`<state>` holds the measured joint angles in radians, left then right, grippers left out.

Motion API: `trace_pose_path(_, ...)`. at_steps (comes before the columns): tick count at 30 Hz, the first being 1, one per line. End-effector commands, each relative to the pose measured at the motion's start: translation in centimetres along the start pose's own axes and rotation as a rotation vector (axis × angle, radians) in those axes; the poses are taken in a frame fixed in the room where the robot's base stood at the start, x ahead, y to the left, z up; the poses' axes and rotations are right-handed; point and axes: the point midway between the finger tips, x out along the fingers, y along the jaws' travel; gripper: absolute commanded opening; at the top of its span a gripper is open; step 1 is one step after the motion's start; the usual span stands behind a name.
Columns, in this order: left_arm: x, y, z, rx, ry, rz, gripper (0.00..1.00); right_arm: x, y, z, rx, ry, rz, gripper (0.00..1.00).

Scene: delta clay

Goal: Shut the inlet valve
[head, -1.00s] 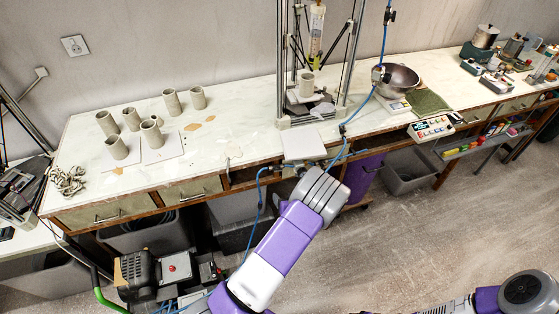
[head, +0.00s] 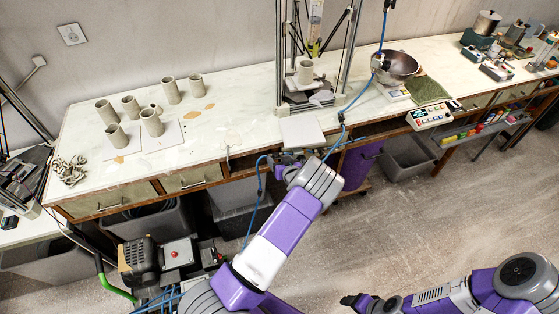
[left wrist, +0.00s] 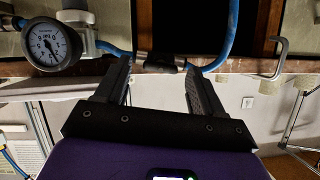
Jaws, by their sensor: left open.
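A blue hose (left wrist: 221,45) runs along the bench's front edge in the left wrist view, with a dark inline fitting (left wrist: 160,62) that may be the inlet valve. I cannot make out a handle on it. A round pressure gauge (left wrist: 50,45) with a white dial sits to its left. My left gripper (left wrist: 158,80) is open and empty. Its two fingers point at the fitting from either side, and I cannot tell whether they touch it. In the head view, my left gripper (head: 285,166) is at the bench front, mostly hidden by my wrist. My right gripper (head: 354,300) is low in the picture; its jaws are unclear.
A bent drawer handle (left wrist: 278,58) sticks out right of my left fingers. A purple bin (head: 357,165) stands under the bench.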

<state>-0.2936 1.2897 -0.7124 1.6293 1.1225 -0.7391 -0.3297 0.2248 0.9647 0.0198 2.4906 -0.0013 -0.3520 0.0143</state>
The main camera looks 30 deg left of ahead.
Motion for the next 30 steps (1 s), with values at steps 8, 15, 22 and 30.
trace_pose_path(8,-0.03,0.00,-0.01,0.000,0.000,0.000,0.41,-0.02,0.00,-0.01,0.000,0.000,0.000,0.68)
trace_pose_path(15,-0.04,0.00,-0.01,0.000,0.000,0.000,0.12,-0.02,0.00,-0.01,0.000,0.000,0.000,0.68)
trace_pose_path(22,-0.04,0.04,0.00,0.032,0.000,-0.004,0.12,0.03,0.01,-0.01,0.000,0.000,0.000,0.68)
trace_pose_path(30,-0.02,0.18,0.03,0.182,0.000,-0.024,0.12,0.22,0.08,-0.02,0.000,0.000,0.000,0.68)
